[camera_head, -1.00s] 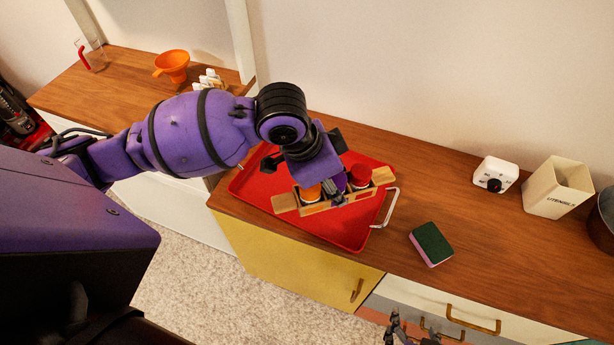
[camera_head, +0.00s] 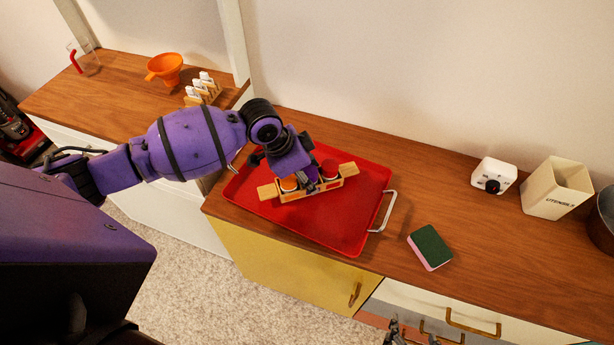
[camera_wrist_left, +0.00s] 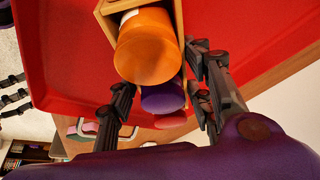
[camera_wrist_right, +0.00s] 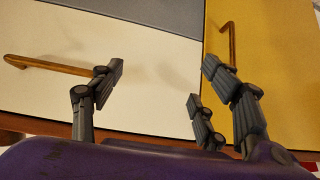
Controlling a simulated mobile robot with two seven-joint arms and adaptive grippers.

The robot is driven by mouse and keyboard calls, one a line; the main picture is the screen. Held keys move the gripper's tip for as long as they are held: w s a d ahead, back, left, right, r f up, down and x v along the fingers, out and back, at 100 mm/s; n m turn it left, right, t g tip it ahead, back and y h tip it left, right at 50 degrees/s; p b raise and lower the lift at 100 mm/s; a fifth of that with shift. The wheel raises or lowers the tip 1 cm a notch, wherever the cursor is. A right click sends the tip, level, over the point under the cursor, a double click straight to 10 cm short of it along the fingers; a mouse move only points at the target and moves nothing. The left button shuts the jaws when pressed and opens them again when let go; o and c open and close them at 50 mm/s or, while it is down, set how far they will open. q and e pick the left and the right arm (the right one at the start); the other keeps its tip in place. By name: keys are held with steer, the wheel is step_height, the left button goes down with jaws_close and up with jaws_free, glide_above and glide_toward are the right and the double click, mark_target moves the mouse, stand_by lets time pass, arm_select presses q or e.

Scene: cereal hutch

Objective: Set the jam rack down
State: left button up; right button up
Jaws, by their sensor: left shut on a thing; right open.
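The jam rack (camera_head: 348,183) is a wooden holder with end handles and jars with orange, purple and red lids. In the head view it is over the red tray (camera_head: 345,236); I cannot tell whether it touches the tray floor. My left gripper (camera_head: 308,184) is shut on the rack at its middle, from above. In the left wrist view the orange lid (camera_wrist_left: 147,47) and purple lid (camera_wrist_left: 163,97) show between the fingers (camera_wrist_left: 165,95). My right gripper (camera_head: 410,335) is open and empty, low in front of the drawers; its fingers also show in the right wrist view (camera_wrist_right: 160,85).
A green and pink sponge (camera_head: 430,247) lies right of the tray's metal handle (camera_head: 386,211). A white timer (camera_head: 494,176) and a utensil box (camera_head: 556,188) stand further right. An orange funnel (camera_head: 164,68) and a toast-rack-like holder (camera_head: 203,90) are at left.

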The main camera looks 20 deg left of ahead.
arm_select(q)
steer(key=shift+w+f, duration=0.1)
steer(key=shift+f, duration=0.25)
steer(key=shift+f, duration=0.15)
steer(key=o, duration=1.2)
steer(key=shift+r, duration=0.25)
steer(key=v, duration=1.1)
steer(key=shift+a+r+p, duration=0.1)
steer(key=shift+r+p, duration=0.2)
steer(key=shift+r, duration=0.05)
